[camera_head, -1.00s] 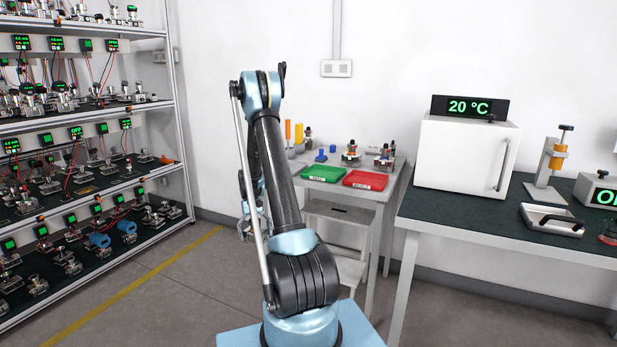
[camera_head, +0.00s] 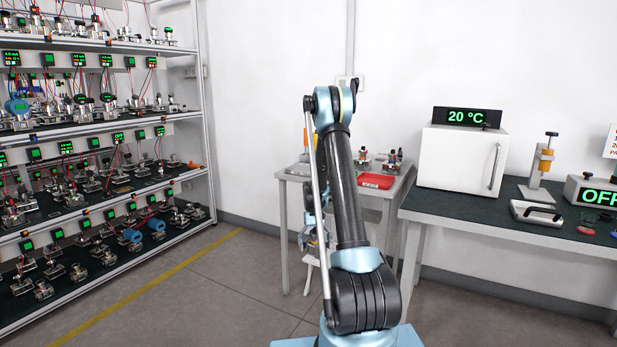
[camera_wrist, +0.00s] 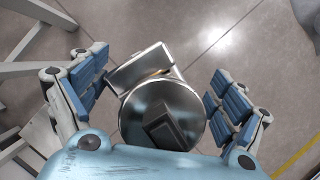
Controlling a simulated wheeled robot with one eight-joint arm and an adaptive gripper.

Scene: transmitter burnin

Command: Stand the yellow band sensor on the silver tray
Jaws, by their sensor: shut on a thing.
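My gripper (camera_wrist: 160,98) is shut on a silver metal thing (camera_wrist: 140,115) with a round face and a dark block on it. A thin yellowish line shows on it, but I cannot tell whether this is the yellow band sensor. In the head view my gripper (camera_head: 316,238) hangs low beside my arm, in front of the small table, and its load is too small to make out. A silver tray-like thing (camera_head: 519,209) with a black handle lies on the dark bench at the right, far from my gripper.
A white oven (camera_head: 455,158) reading 20 °C, a stand with a yellow part (camera_head: 546,160) and an OFF box (camera_head: 598,194) are on the bench (camera_head: 462,211). A red tray (camera_head: 376,180) is on the small table. Shelves (camera_head: 90,130) of devices stand left. Floor between is clear.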

